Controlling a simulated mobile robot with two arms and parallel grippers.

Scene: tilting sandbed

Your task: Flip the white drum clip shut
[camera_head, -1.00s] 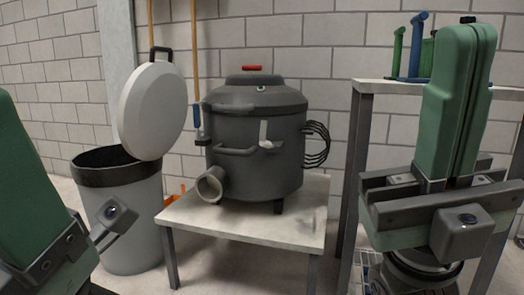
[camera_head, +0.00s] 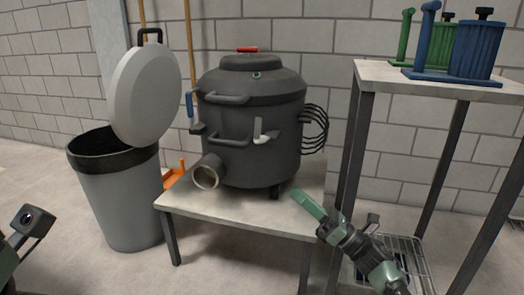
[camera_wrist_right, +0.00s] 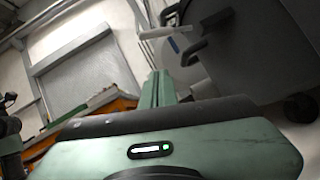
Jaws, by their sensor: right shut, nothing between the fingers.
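The white clip (camera_head: 258,130) sits on the front of the dark grey drum (camera_head: 225,112), right of the lower handle. It has an upright white part and a short foot at its lower end. My right gripper (camera_head: 299,197) is low and to the right of the clip, near the right edge of the low table, apart from the clip. Its green fingers are shut together and empty; they also show in the right wrist view (camera_wrist_right: 158,88). The drum fills the upper right there. Of my left arm, only the wrist camera and a sliver of green show at the left edge; its fingers are hidden.
The drum stands on a low table (camera_head: 185,201) with its pipe outlet (camera_head: 207,172) at front left. A grey bin (camera_head: 120,205) with a raised lid (camera_head: 146,95) is at left. A shelf (camera_head: 385,77) with green and blue items stands at right.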

